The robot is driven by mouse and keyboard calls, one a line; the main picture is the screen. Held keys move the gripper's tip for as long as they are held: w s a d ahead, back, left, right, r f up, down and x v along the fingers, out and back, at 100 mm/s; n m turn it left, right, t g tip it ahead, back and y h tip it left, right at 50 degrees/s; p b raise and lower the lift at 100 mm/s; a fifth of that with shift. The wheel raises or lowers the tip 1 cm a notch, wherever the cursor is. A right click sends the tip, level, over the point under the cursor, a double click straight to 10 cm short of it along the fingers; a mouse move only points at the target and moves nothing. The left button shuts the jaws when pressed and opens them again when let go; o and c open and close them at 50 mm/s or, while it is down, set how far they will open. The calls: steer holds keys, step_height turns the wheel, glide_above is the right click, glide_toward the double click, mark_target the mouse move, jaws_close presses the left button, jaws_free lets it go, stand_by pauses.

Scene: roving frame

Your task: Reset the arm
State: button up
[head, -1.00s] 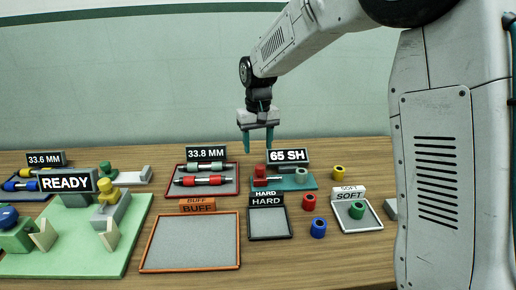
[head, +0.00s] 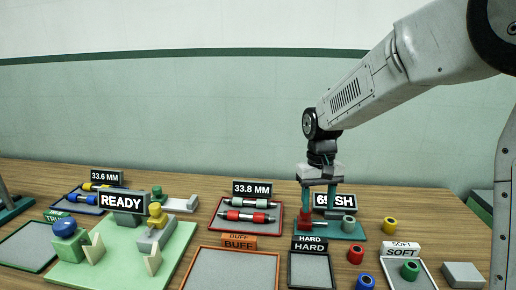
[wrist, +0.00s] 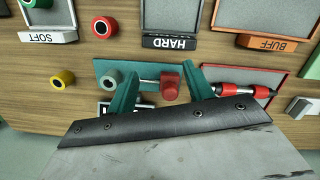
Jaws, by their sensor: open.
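My gripper (head: 318,212) is open. It is low at the 65 SH station, whose teal plate (head: 352,236) lies on the table. In the wrist view, the teal fingers of my gripper (wrist: 160,76) are spread apart over the plate (wrist: 140,68). A red part (wrist: 170,88) with a silver rod (wrist: 149,82) shows between the fingers. I cannot tell whether either finger touches it. A green ring (wrist: 112,79) sits on the plate beside the left finger. The 65 SH sign (head: 347,226) is partly hidden behind a finger.
Red (head: 355,255), blue (head: 365,282) and yellow (head: 390,225) rings stand loose nearby. The HARD tray (head: 310,270) and BUFF tray (head: 236,270) look empty. A green ring (head: 410,269) is in the SOFT tray (head: 398,284). Rollers lie in the 33.8 MM tray (head: 275,222).

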steer(key=s+d+r+t, duration=0.1)
steer(key=s+d+r, duration=0.2)
steer(key=s, duration=1.2)
steer(key=s+d+r+m+t, duration=0.1)
steer(key=s+d+r, duration=0.2)
steer(key=s, duration=1.1)
steer(key=shift+s+d+r+t, duration=0.35)
steer(key=shift+r+t, duration=0.05)
steer(key=shift+r, duration=0.55)
